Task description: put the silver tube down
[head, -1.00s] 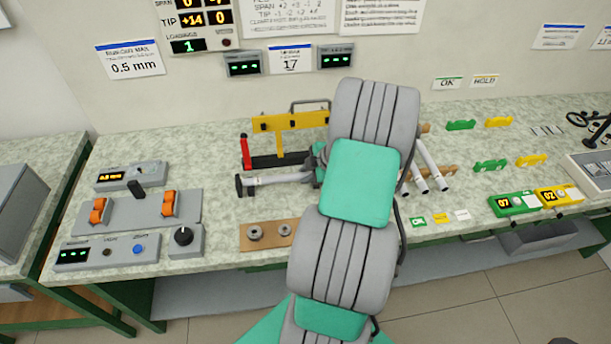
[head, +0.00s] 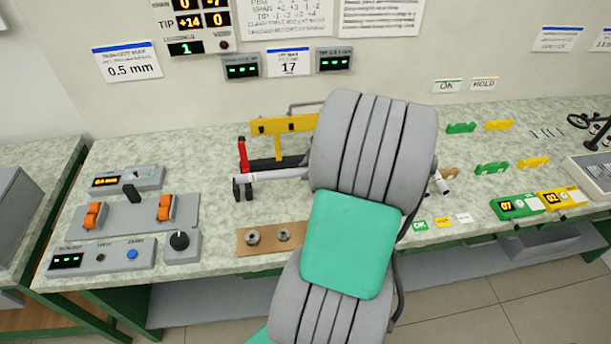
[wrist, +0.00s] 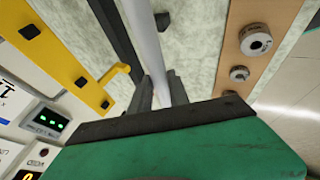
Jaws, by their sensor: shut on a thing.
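The silver tube (head: 272,175) lies roughly level at the left of my arm in the head view, in front of the yellow-and-black fixture. Its left end is at a small black piece (head: 243,190); I cannot tell whether it rests on it. Its right part is hidden behind my arm. In the wrist view the tube (wrist: 146,35) runs away from my gripper (wrist: 162,90), whose dark fingers are shut on it, one on each side. My gripper is hidden by my arm in the head view.
The yellow fixture arm (head: 284,124) and red upright (head: 242,154) stand just behind the tube. A wooden board (head: 264,249) with metal collars lies in front. Control boxes (head: 125,256) are to the left. Another tube's end (head: 442,185) shows right of my arm.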

